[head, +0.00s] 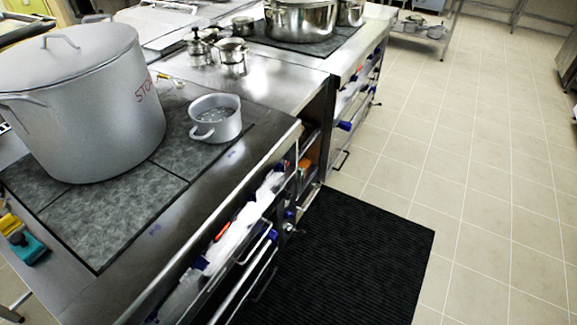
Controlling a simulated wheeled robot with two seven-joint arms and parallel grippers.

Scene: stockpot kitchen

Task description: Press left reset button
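I cannot make out a button marked as reset in the head view. Small dark knob-like parts (290,214) show on the front of the counter, low beside the drawers, too small to identify. Small blue marks lie on the cooktop's front border, one near the front (155,229) and one farther back (232,154). Neither of my grippers shows in this view.
A large grey stockpot (88,105) and a small grey pot (215,118) stand on the dark cooktop (115,215). Steel pots (300,18) stand farther back. A black mat (350,262) lies before the counter. The tiled floor (475,180) on the right is clear.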

